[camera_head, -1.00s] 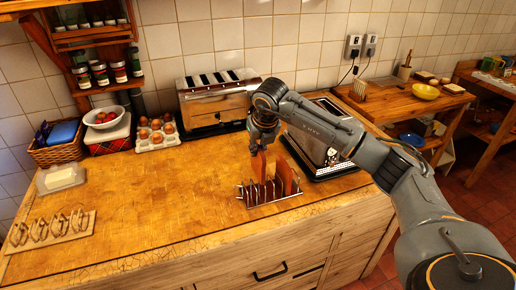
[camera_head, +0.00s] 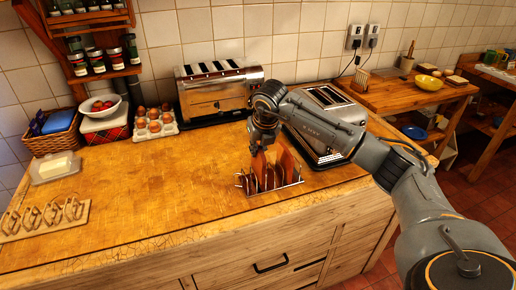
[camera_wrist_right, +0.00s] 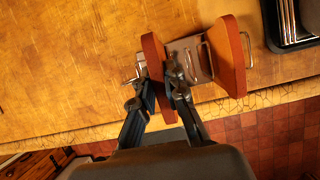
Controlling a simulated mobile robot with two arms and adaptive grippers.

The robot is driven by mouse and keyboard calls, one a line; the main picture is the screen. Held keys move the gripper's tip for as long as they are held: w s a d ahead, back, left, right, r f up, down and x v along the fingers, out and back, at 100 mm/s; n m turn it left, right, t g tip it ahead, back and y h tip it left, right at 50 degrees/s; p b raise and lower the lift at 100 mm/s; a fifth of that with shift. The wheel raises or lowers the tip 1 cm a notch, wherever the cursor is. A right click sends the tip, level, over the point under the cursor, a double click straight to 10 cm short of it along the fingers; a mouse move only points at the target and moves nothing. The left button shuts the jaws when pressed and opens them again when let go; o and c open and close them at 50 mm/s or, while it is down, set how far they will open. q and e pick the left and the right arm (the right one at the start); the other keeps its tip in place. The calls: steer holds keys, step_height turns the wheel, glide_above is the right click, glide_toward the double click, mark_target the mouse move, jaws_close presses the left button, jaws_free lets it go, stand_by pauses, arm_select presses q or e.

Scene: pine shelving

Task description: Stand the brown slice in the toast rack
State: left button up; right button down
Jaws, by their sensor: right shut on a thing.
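The metal toast rack (camera_head: 291,184) stands near the counter's front edge. My right gripper (camera_head: 262,143) is above it, pointing down and shut on the brown slice (camera_head: 259,165). The slice is upright, with its lower part down among the rack's wires at the left-hand part; whether it touches the rack's base is hidden. In the right wrist view, the slice (camera_wrist_right: 153,52) is between the two fingers (camera_wrist_right: 158,88). Another reddish-brown slice (camera_head: 287,165) stands in the rack to the right, also seen in the wrist view (camera_wrist_right: 232,55). My left gripper is not in view.
A toaster (camera_head: 322,122) stands close behind the rack on the right, and another toaster (camera_head: 222,90) at the back. A pale rack with wire loops (camera_head: 45,219) and a butter dish (camera_head: 56,168) are at left. The counter between is clear.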

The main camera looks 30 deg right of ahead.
steer(key=c, duration=1.3)
jaws_free()
steer(key=v, duration=1.2)
